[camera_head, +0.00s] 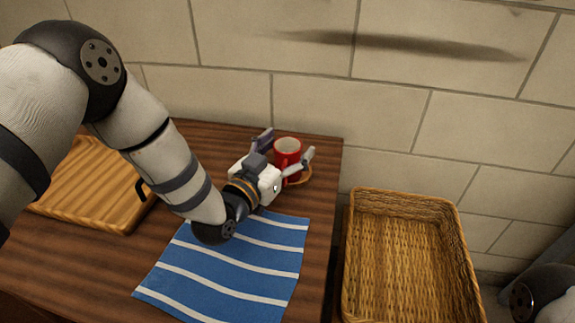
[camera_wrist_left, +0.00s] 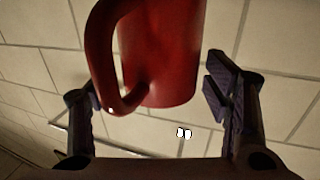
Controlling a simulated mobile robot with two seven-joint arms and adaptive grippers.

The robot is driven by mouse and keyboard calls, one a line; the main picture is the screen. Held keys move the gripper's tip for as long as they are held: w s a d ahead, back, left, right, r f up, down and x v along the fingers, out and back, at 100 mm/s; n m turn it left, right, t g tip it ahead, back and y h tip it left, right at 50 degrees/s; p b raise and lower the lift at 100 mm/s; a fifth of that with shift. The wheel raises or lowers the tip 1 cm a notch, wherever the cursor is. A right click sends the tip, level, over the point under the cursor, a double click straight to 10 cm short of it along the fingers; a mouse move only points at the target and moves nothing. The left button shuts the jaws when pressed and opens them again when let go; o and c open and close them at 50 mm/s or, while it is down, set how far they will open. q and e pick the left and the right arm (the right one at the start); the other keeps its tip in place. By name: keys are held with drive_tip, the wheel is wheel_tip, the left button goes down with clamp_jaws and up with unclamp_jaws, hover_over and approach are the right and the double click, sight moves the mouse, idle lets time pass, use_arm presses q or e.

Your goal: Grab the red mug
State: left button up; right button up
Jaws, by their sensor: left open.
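The red mug (camera_head: 288,147) stands upright at the back right of the wooden table (camera_head: 215,135), by the wall. My left gripper (camera_head: 289,142) is open, with one finger on each side of the mug. In the left wrist view, the mug (camera_wrist_left: 165,50) fills the upper middle, its handle towards the left finger. Gaps show between the mug and the fingers of the gripper (camera_wrist_left: 150,92); I see no firm contact. My right gripper is out of view.
A blue cloth with white stripes (camera_head: 232,262) lies on the table in front of my left gripper. A wooden board (camera_head: 90,185) with a dark handle is at the left. An empty wicker basket (camera_head: 405,260) stands right of the table. The stone wall (camera_head: 350,85) is close behind.

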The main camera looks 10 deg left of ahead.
use_arm(q)
drive_tip(key=c, duration=1.4)
drive_tip(key=shift+r, duration=0.1)
drive_tip(key=shift+c, duration=0.2)
